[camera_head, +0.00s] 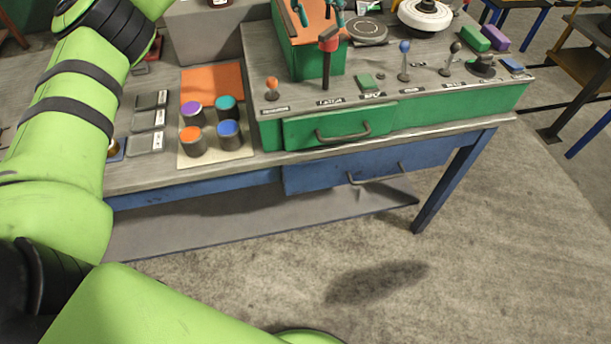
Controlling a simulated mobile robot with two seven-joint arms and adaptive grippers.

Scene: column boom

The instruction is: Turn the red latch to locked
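The red latch (329,45) is on the front of the green-sided console, above a label that seems to read LATCH. It has a red hub and a dark bar that points straight down in the picture. Its lock state cannot be read from here. A green arm of mine comes in from the left and leaves through the top edge, so its gripper is out of view. My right gripper is also out of view.
Along the console stand an orange-topped lever (272,88), a green block (366,81), a blue-knobbed lever (404,60) and a dark-knobbed lever (450,58). Several colored-lid jars (228,133) stand left. An orange-topped green box (317,62) rises behind the latch.

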